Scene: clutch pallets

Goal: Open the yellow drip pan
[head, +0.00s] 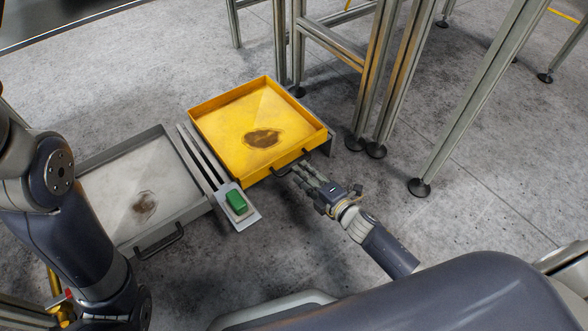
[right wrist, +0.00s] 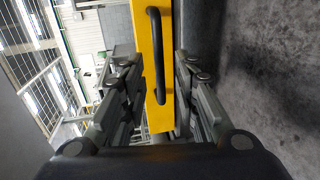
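The yellow drip pan (head: 228,118) lies low near the floor, a shallow square tray with a dark brown stain inside. A black bar handle (head: 291,163) is on its front wall, and it also shows in the right wrist view (right wrist: 157,50). My right gripper (head: 303,172) is at that handle, its fingers pointing at the pan front. In the right wrist view the gripper (right wrist: 158,82) is open, with the yellow front and the handle between its two fingers. I see no clear grip; contact cannot be told. My left gripper is not in view, only my left arm.
A grey drip pan (head: 122,195) with its own black handle (head: 160,241) lies to the left. Between the pans are grey rails and a plate with a green block (head: 236,202). Metal frame legs (head: 375,80) stand behind and right. Floor is clear at the right front.

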